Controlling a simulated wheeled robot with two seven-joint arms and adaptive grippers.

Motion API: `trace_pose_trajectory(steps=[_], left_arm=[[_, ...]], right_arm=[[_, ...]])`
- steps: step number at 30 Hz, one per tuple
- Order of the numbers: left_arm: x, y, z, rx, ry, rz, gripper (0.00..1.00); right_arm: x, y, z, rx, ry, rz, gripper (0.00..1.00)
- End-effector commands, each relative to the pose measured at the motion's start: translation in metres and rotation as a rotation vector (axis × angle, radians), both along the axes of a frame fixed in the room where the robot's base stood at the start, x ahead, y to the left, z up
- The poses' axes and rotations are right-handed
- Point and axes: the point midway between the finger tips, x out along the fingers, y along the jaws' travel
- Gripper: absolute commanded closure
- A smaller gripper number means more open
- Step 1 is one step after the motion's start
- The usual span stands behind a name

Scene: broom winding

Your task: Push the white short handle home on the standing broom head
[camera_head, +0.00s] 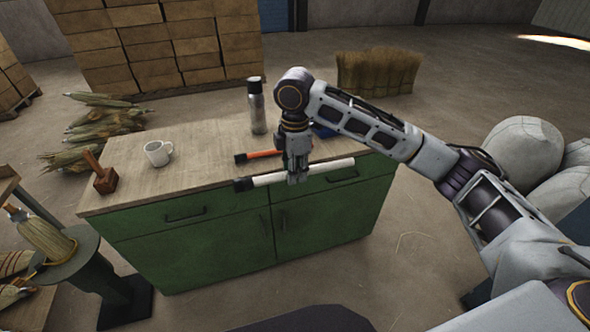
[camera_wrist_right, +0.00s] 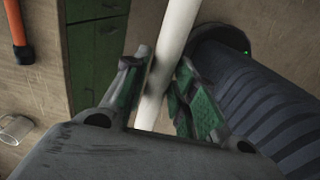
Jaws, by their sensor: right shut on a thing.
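The white short handle (camera_head: 325,171) has a black end on the left and lies roughly level in front of the workbench's front edge. My right gripper (camera_head: 298,176) is shut around it near its middle. In the right wrist view the white handle (camera_wrist_right: 176,35) runs between the two fingers of the gripper (camera_wrist_right: 160,88). A straw broom head (camera_head: 45,238) is on a round dark stand (camera_head: 80,250) at the lower left, well away from the handle. My left gripper is not in view.
Stacked boxes (camera_head: 165,45) stand at the back.

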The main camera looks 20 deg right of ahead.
Motion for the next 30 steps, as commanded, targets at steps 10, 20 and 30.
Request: trace_pose_trajectory(steps=[10, 20, 30], left_arm=[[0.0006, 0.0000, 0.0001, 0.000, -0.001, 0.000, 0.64], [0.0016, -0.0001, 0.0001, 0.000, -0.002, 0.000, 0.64], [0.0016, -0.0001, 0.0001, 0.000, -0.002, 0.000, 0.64]], right_arm=[[0.0001, 0.0000, 0.0003, 0.000, 0.000, -0.026, 1.00], [0.0003, 0.0002, 0.0002, 0.000, 0.000, -0.111, 1.00], [0.0028, 0.0012, 0.0003, 0.000, 0.000, -0.294, 1.00]])
